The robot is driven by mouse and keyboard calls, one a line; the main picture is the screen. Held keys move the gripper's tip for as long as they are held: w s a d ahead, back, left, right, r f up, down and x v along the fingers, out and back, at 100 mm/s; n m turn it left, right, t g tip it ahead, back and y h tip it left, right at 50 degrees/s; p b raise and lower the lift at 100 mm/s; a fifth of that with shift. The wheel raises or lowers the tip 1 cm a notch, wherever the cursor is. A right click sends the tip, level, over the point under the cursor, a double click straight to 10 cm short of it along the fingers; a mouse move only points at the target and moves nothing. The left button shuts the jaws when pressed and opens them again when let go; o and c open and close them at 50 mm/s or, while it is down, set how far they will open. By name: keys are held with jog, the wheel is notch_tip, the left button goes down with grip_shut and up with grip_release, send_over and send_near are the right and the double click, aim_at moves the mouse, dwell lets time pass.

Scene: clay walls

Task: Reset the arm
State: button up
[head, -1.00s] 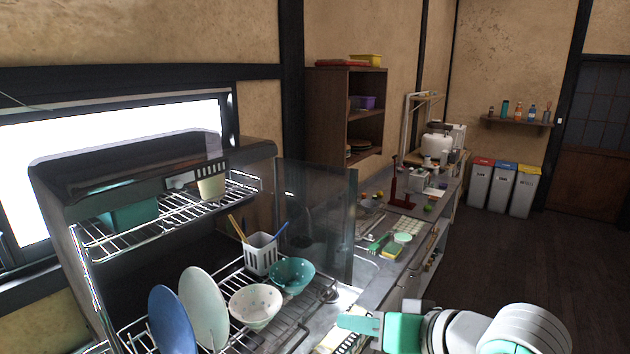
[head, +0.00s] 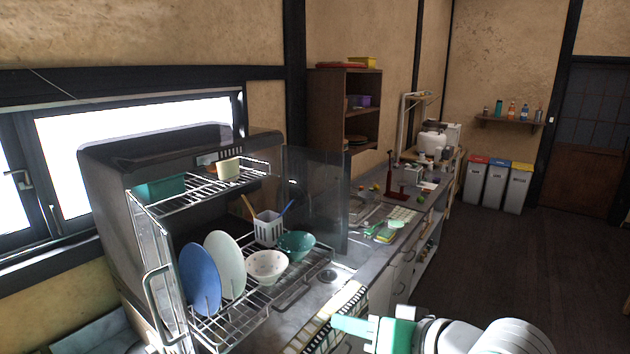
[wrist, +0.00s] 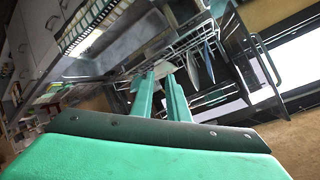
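My gripper (head: 342,325) shows at the bottom of the head view, teal-fingered, at the end of my white and teal arm, in front of the counter. In the wrist view its two teal fingers (wrist: 160,80) lie side by side with a narrow gap between them. Nothing shows held in that gap. The dish rack (head: 230,325) stands beyond the fingers and also shows in the wrist view (wrist: 215,97).
The rack holds a blue plate (head: 201,280), a pale plate (head: 225,265), bowls and a utensil cup (head: 267,229). The counter (head: 385,262) runs back with small items on it. Bins (head: 495,185) stand far right. The dark floor (head: 480,255) at right looks clear.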

jog(key=w+a+f+m+t, duration=0.2)
jog(key=a+f+m, duration=0.1)
jog(key=f, duration=0.4)
jog(key=w+a+f+m+t, duration=0.2)
jog(key=f+t, duration=0.1)
jog(key=f, duration=0.3)
jog(key=s+f+m+t+h, duration=0.1)
jog(key=s+f+m+h, duration=0.2)
jog(key=f, duration=0.5)
jog(key=s+f+h, duration=0.3)
jog(key=s+f, duration=0.2)
jog(key=f, duration=0.3)
jog(key=s+f+n+h, duration=0.1)
jog(key=s+f+h, duration=0.35)
jog(key=s, duration=0.95)
jog(key=s+a+n+y, duration=0.1)
jog(key=s+n, duration=0.5)
jog(key=s, duration=0.8)
jog(key=shift+s+a+r+y, duration=0.15)
jog(key=shift+s+r+y, duration=0.2)
jog(key=shift+y, duration=0.3)
